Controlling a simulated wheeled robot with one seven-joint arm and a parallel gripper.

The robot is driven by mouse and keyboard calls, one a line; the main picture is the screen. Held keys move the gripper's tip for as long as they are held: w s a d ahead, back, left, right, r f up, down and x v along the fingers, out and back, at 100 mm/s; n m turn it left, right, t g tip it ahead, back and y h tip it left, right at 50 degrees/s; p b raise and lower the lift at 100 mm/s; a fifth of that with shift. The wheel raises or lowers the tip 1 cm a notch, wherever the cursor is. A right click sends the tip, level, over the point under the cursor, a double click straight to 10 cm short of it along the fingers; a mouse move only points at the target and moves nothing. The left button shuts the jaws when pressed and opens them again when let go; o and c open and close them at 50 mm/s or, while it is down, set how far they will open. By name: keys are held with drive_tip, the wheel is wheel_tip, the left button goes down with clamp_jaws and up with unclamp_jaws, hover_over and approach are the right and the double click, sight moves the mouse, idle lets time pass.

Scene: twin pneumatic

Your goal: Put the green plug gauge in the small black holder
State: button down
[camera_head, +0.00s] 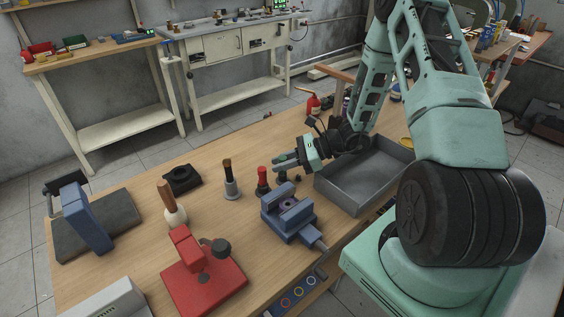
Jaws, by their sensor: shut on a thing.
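My gripper (286,160) is over the far middle of the workbench, left of the grey tray, with its fingers pointing left. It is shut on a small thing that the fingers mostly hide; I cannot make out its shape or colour. I see no clearly green plug gauge standing elsewhere on the bench. A small dark piece (282,176) shows just below the fingers; I cannot tell whether it is held or stands on the bench. A black square block with a round opening (182,180) lies on the bench to the left; I cannot tell whether it is the small black holder.
A red-topped dark piece (263,179) stands beside my fingers. A blue vise (288,216) is in front, and the grey tray (345,201) is to the right. A brush in a grey cup (231,188), a wooden-handled tool (174,212) and a red press (203,283) stand further left.

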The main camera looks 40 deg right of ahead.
drive_tip(key=c, duration=1.3)
unclamp_jaws()
drive_tip(key=shift+r, duration=0.15)
drive_tip(key=b+v, duration=0.1)
drive_tip(key=v, duration=1.1)
drive_tip(key=shift+b, duration=0.35)
